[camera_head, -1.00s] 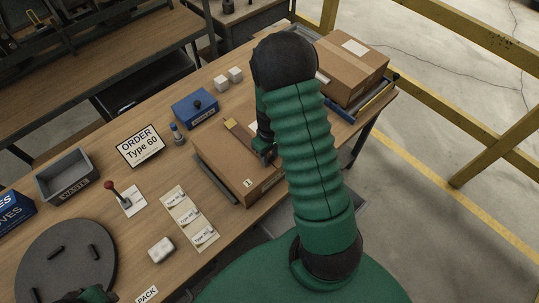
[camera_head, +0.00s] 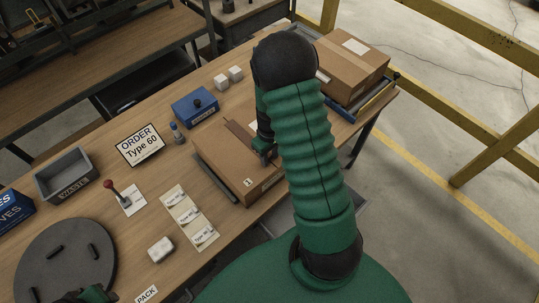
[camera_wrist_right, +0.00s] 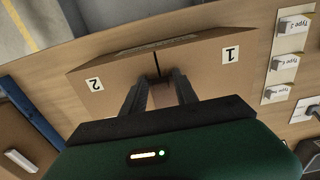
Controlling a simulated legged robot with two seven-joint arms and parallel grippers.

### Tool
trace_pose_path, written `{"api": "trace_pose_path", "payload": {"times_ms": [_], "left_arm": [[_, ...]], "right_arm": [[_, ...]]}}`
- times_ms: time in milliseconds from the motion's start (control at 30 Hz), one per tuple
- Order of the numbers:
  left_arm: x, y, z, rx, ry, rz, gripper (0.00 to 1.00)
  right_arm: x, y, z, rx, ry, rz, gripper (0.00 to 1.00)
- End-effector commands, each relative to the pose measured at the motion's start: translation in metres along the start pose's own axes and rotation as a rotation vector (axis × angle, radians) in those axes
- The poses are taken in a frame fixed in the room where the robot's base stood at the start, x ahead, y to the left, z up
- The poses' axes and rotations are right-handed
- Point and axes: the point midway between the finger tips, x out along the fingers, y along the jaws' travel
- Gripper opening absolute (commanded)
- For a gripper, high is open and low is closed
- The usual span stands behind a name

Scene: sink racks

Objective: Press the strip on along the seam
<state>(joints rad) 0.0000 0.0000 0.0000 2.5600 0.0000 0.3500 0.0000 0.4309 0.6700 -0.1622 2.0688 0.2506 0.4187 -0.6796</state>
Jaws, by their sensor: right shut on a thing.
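A cardboard box (camera_head: 215,162) sits on the bench, labelled 1 and 2 on its near side in the right wrist view (camera_wrist_right: 195,58). My arm hides the box's right part. My left gripper (camera_head: 90,296) is partly in view at the bottom left, fingers unclear.
A label sheet (camera_head: 190,215), a red-knobbed lever (camera_head: 112,190), a grey waste bin (camera_head: 65,174) and a dark round plate (camera_head: 65,262) lie left. Another box (camera_head: 350,65) is at the right.

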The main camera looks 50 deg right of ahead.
Motion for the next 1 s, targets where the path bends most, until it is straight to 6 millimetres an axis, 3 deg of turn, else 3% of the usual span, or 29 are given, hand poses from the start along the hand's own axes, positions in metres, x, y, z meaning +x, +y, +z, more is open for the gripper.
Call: {"api": "trace_pose_path", "payload": {"times_ms": [33, 67, 233, 567, 667, 1000], "left_arm": [[0.000, 0.000, 0.000, 0.000, 0.000, 0.000, 0.36], [0.000, 0.000, 0.000, 0.000, 0.000, 0.000, 0.36], [0.000, 0.000, 0.000, 0.000, 0.000, 0.000, 0.36], [0.000, 0.000, 0.000, 0.000, 0.000, 0.000, 0.36], [0.001, 0.000, 0.000, 0.000, 0.000, 0.000, 0.36], [0.004, 0.000, 0.001, 0.000, 0.000, 0.000, 0.36]], "right_arm": [[0.001, -0.001, 0.002, 0.000, -0.005, -0.003, 0.00], [0.001, -0.001, 0.002, 0.000, -0.005, -0.003, 0.38], [0.001, -0.001, 0.001, 0.000, -0.004, -0.002, 0.60], [-0.005, 0.000, 0.000, -0.001, 0.000, 0.000, 0.61], [-0.022, 0.001, -0.001, 0.000, 0.004, 0.002, 0.61], [-0.120, 0.000, -0.001, -0.002, 0.003, 0.001, 0.61]]}}
